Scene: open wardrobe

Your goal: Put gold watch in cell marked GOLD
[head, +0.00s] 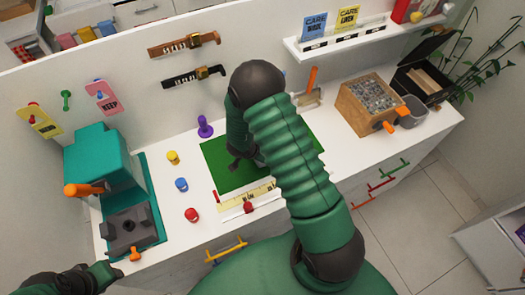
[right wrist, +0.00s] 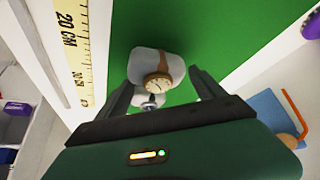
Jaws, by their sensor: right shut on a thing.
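In the right wrist view, a watch (right wrist: 157,84) with a brown-gold strap and pale round dial is wrapped around a white cushion (right wrist: 150,62), over the green mat (right wrist: 225,30). My right gripper (right wrist: 162,85) has one finger on each side of the cushion and is shut on it with the watch. In the head view my right gripper (head: 242,165) is low over the green mat (head: 222,172), and my arm hides the watch. My left gripper (head: 108,272) is at the lower left, beside the bench; its jaw opening is unclear. I can read no GOLD mark.
A teal press (head: 98,160) and a grey block (head: 128,228) stand at the left. Several coloured knobs, such as the blue one (head: 181,184), dot the white top. A wooden box (head: 368,103) and an open dark case (head: 424,82) stand at the right.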

